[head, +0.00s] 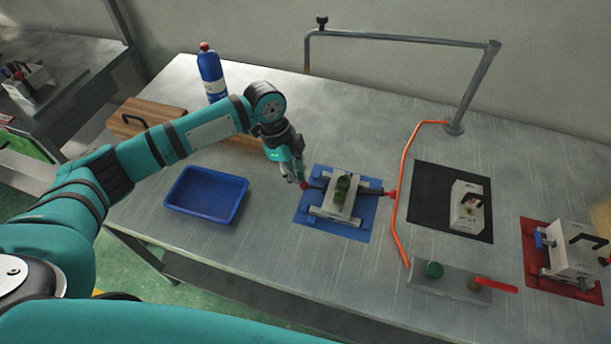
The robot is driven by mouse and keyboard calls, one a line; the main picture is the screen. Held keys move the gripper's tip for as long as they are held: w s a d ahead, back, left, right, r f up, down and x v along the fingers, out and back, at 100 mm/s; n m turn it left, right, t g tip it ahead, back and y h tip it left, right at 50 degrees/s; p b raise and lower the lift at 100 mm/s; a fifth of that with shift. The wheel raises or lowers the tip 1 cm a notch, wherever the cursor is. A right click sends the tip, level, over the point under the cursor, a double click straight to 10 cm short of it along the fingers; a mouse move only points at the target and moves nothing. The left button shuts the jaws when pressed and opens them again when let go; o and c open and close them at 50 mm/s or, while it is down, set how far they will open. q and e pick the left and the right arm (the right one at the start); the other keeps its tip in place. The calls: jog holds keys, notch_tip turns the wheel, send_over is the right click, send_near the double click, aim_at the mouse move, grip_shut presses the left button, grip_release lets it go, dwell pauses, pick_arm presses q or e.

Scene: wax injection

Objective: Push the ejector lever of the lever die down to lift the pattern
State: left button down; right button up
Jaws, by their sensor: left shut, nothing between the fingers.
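The lever die (328,209) sits on a blue mat (352,229) near the middle of the metal table. It is a grey block with side bars, and a dark green pattern (342,187) shows on its top. My right gripper is out of view.
An orange hose (402,190) and a pipe frame (474,85) are right of the die. Further right are a black mat (437,213) and a red mat (534,256) with other dies.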

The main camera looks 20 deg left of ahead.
pick_arm(q)
jog(key=shift+a+r, duration=0.45)
jog(key=shift+a, duration=0.2)
jog(key=shift+a+f, duration=0.1)
jog(key=shift+a, duration=0.05)
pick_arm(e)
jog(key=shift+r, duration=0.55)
pick_arm(q)
jog(key=shift+w+r, duration=0.1)
jog(key=shift+r, duration=0.25)
jog(key=v, duration=1.1)
jog(key=shift+a, duration=0.15)
